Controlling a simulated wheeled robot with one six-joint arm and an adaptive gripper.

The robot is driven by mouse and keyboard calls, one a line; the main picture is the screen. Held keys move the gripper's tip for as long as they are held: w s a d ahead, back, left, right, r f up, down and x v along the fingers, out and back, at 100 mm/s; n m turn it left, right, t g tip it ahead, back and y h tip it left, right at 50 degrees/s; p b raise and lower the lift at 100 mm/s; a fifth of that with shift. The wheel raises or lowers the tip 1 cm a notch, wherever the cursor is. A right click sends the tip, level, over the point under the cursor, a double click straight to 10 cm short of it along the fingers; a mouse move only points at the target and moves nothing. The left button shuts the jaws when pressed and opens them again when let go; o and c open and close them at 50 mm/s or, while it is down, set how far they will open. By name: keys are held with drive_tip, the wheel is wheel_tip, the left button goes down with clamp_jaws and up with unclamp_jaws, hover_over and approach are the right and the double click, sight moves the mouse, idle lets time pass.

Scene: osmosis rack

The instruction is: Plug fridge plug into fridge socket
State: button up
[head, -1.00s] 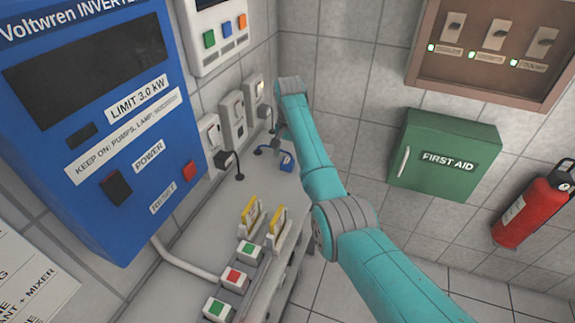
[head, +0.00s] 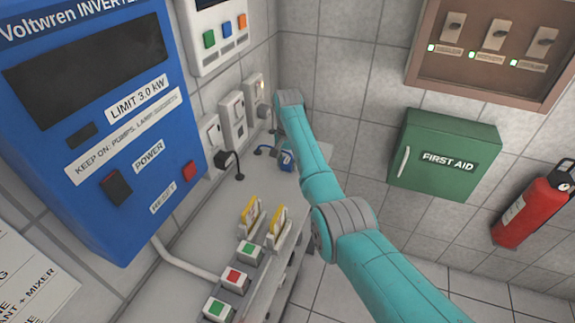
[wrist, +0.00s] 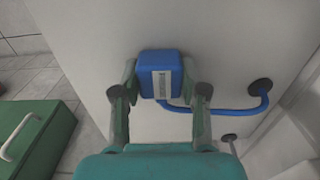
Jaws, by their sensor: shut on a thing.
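A blue plug (wrist: 159,72) with a pale label sits between the fingers of my gripper (wrist: 159,80), which is shut on it. A blue cable (wrist: 235,113) runs from it to a dark hole in the counter. In the head view the plug (head: 287,159) is over the counter's far end, below the wall sockets and apart from them; my arm partly hides the gripper there. Three wall sockets stand in a row: a near one (head: 209,128), a middle one (head: 232,112) and a far one (head: 254,92). I cannot read which is the fridge socket.
A black plug (head: 223,158) with a cable is at the near socket. Yellow-topped parts (head: 249,213) and push buttons (head: 236,279) stand on the counter (head: 196,235). The blue inverter (head: 90,110) juts out at left. A green first aid box (head: 445,158) hangs at right.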

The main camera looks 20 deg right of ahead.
sight(287, 161)
drive_tip(key=shift+r, duration=0.1)
wheel_tip(287, 161, up, 10)
drive_tip(key=shift+f, duration=0.1)
idle(0.5)
drive_tip(key=shift+f, duration=0.1)
